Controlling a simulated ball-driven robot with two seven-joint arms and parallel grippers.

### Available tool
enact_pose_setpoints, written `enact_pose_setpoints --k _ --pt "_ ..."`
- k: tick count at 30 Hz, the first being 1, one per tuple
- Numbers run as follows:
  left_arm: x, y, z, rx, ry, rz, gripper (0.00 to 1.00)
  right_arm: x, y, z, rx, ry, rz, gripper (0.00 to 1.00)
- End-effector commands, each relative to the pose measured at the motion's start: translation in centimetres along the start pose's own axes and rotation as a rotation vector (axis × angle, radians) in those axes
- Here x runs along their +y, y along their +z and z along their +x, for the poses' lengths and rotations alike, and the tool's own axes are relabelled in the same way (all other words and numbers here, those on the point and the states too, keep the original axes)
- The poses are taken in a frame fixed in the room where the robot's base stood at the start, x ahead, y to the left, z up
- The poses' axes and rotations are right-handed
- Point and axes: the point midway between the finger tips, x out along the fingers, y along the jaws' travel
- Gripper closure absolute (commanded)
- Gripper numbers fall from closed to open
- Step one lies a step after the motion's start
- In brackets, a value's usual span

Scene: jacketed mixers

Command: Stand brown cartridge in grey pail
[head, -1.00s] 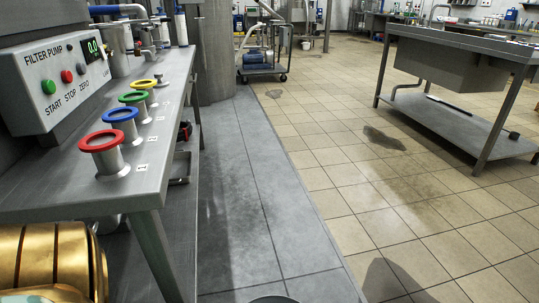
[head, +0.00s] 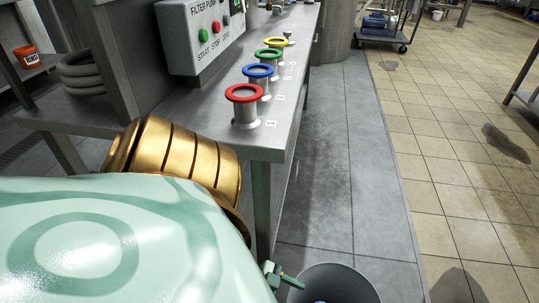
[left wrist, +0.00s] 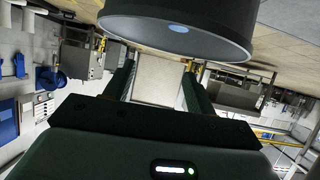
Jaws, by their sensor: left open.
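A grey round rimmed vessel (head: 335,284) shows at the bottom edge of the head view, with a bit of blue in it. It may be the grey pail, but I cannot be sure. A dark round body (left wrist: 180,38) with a pale blue spot fills the top of the left wrist view and may be the same thing. My left gripper (left wrist: 159,72) is open, its two dark green fingers apart with nothing seen between them. In the head view my mint and gold left arm covers the lower left. I see no brown cartridge. My right gripper is not in view.
A steel bench holds flanged ports with red (head: 245,93), blue (head: 259,71), green and yellow rings, and the filter pump panel (head: 203,38). Grey rings (head: 82,73) and an orange bucket (head: 27,57) are at left. The tiled floor (head: 440,150) at right is mostly clear.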

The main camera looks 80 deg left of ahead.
Motion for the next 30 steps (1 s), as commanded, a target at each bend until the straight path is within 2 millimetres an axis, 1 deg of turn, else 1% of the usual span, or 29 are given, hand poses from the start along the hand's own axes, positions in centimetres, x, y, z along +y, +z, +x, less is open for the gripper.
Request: enact_pose_setpoints --k 2,3,5,6,7,9,10,12,14,15,18,21,24,30 --pt "2.7 0.3 0.3 -0.088 0.107 0.015 0.44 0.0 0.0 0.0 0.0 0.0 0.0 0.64" --pt "4.5 0.6 0.3 -0.158 0.172 0.026 0.44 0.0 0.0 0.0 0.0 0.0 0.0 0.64" --pt "7.2 1.2 -0.1 -0.284 0.262 0.05 0.44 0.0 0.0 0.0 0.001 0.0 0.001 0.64" --pt "8.8 1.7 -0.5 -0.376 0.306 0.071 0.44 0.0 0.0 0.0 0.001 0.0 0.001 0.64" --pt "9.8 2.0 -1.0 -0.448 0.327 0.089 0.44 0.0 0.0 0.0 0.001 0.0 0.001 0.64" --pt "11.7 2.8 -2.4 -0.617 0.34 0.13 0.44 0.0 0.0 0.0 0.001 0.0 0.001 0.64" --pt "12.3 3.1 -3.1 -0.688 0.328 0.15 0.44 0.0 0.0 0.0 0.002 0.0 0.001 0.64" --pt "13.0 3.6 -4.8 -0.831 0.27 0.192 0.44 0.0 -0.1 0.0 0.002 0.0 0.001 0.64" --pt "13.2 3.7 -6.0 -0.921 0.195 0.225 0.44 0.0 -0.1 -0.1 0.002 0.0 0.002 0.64" --pt "13.1 3.5 -6.8 -0.962 0.141 0.246 0.44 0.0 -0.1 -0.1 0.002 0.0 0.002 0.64" --pt "12.7 2.5 -7.9 -1.015 0.016 0.288 0.44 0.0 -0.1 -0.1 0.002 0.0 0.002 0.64" --pt "12.4 1.6 -8.5 -1.027 -0.069 0.31 0.44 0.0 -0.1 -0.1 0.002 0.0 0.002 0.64" --pt "12.2 1.1 -8.7 -1.028 -0.108 0.318 0.44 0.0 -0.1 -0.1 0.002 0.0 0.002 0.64" --pt "12.1 1.1 -8.7 -1.028 -0.115 0.319 0.44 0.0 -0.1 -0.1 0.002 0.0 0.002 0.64"
